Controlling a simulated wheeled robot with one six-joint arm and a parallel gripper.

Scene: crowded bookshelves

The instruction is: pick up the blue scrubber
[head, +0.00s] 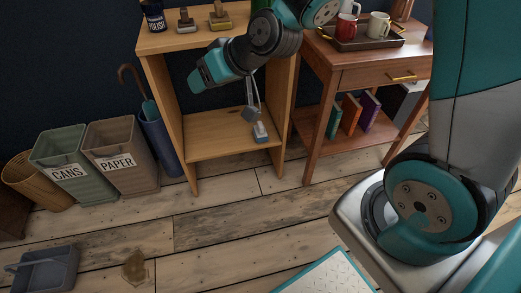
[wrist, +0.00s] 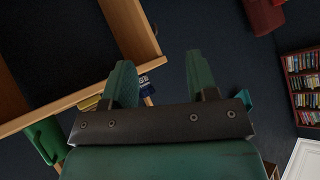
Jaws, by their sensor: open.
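A brown table (head: 350,60) stands at right. A blue umbrella bin (head: 158,143) and paper bin (head: 120,160) stand at left.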

